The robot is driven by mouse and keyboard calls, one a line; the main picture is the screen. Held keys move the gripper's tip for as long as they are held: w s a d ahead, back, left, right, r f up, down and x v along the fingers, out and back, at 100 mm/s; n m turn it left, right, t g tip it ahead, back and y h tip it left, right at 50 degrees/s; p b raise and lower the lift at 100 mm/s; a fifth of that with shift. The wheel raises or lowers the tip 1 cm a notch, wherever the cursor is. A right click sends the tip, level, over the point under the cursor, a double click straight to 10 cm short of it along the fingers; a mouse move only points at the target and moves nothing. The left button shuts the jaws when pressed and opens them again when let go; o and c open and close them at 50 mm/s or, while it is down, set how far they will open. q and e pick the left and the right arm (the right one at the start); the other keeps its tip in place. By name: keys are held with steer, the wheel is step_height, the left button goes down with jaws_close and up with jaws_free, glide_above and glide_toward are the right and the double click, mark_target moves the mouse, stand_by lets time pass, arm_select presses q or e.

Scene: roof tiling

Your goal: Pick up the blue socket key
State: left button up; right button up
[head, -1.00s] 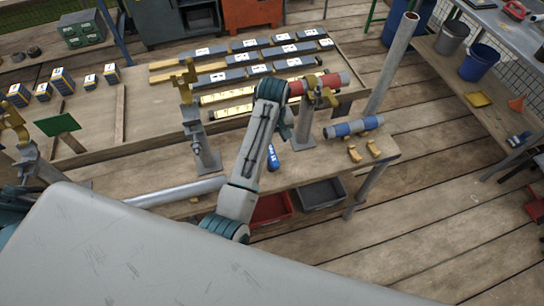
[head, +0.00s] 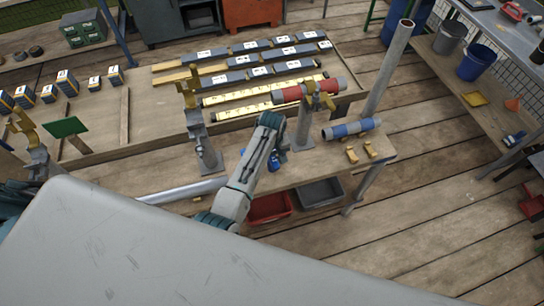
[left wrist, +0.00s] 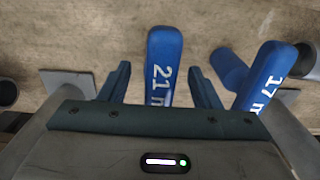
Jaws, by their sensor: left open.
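A blue socket key marked "21" (left wrist: 165,62) lies in the middle of the left wrist view. My left gripper (left wrist: 159,70) is open, with one finger on each side of this key. I cannot tell whether the fingers touch it. A second blue key marked "17" (left wrist: 268,75) lies to the right, outside the right finger, with another blue cylindrical part (left wrist: 228,68) beside it. In the head view a blue key (head: 275,162) shows just right of my arm, on the workbench. The gripper itself is hidden there behind the arm. My right gripper is not in view.
The workbench (head: 330,165) carries metal posts with yellow clamps, a red pipe (head: 308,90) and a blue-grey pipe (head: 352,128). A red bin (head: 268,208) and a grey bin (head: 320,193) sit below its front edge.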

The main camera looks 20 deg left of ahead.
arm_select(q)
jaws_close()
steer(key=shift+w+r, duration=0.15)
